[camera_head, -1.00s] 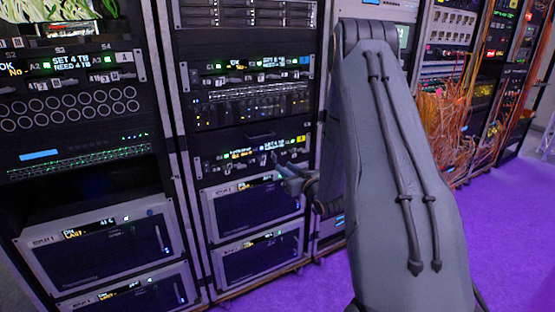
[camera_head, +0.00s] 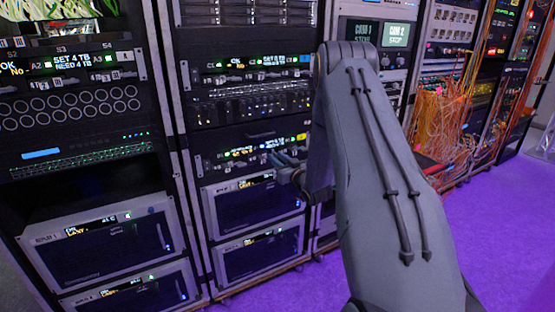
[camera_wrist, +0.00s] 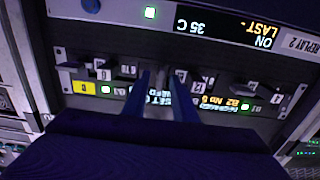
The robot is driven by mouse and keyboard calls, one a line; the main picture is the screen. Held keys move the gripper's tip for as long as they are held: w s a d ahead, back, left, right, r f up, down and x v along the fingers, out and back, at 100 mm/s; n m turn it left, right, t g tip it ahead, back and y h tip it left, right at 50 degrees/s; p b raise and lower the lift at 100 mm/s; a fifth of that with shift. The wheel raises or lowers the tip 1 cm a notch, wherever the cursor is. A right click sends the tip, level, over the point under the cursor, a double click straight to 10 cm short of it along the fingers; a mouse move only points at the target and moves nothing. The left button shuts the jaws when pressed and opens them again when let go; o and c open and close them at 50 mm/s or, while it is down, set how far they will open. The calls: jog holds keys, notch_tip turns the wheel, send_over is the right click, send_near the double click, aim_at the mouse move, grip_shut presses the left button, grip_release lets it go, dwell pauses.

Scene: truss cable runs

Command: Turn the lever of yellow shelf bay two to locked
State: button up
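The yellow shelf row is a dark panel with a yellow tag (camera_head: 302,137), lit displays and small levers. In the wrist view it appears upside down, with its yellow tag (camera_wrist: 84,88) at the left and a row of small grey levers with numbered tags across it. My gripper (camera_wrist: 162,78) is in front of the middle of this row, its two blue fingers apart. A grey part shows between the fingertips; I cannot tell whether they touch it. In the head view my gripper (camera_head: 282,160) is at the panel's lower right. The lever positions are too small to read.
A replay unit (camera_head: 240,205) sits just below the panel and shows above it in the wrist view (camera_wrist: 225,30). Another lever row (camera_head: 255,75) is higher in the same rack. Orange cables (camera_head: 440,120) hang at the right. The purple floor (camera_head: 490,230) is clear.

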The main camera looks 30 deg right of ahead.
grip_shut()
jog(key=shift+n, duration=0.3)
jog(key=n+b, duration=0.2)
jog(key=n, duration=0.3)
jog(key=n+b, duration=0.2)
jog(key=n, duration=0.4)
jog(key=n+b, duration=0.3)
jog(key=n, duration=0.3)
jog(key=shift+a+f, duration=0.2)
jog(key=shift+f, duration=0.05)
jog(key=shift+n, duration=0.3)
